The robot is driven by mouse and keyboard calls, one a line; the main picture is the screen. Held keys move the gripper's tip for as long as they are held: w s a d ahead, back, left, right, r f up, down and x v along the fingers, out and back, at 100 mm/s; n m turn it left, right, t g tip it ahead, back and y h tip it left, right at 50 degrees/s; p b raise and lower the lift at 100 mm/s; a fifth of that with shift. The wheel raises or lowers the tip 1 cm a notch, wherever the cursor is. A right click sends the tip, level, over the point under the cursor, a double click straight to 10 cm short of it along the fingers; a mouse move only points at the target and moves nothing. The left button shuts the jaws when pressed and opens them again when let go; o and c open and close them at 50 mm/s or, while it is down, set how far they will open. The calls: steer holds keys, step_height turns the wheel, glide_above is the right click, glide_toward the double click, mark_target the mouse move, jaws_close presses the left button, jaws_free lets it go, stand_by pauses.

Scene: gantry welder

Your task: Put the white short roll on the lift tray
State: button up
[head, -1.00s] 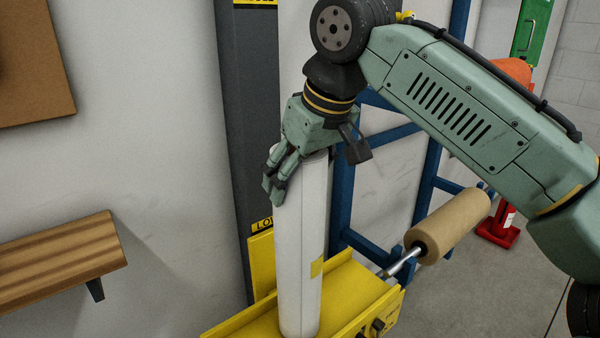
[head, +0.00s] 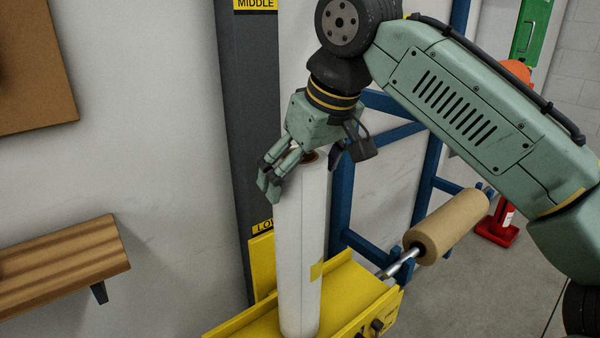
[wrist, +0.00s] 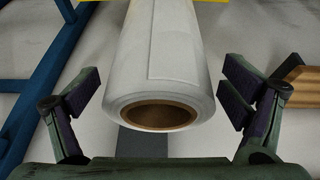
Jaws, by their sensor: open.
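The white roll (head: 302,240) stands upright on the yellow lift tray (head: 352,290) in the head view. Its open brown core (wrist: 158,116) faces the camera in the wrist view. My gripper (head: 305,175) is open at the top end of the roll, with a finger on each side. In the wrist view my gripper (wrist: 155,95) shows a gap between each finger pad and the roll. The roll's foot rests inside the tray, near its middle.
A brown roll (head: 445,228) sits on a metal bar right of the tray. A blue frame (head: 425,180) stands behind. A grey column (head: 250,100) rises behind the tray. A wooden bench (head: 60,270) is at left.

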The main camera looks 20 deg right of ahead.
steer(key=p+v, duration=0.4)
steer(key=v, duration=0.6)
steer(key=shift+s+r, duration=0.1)
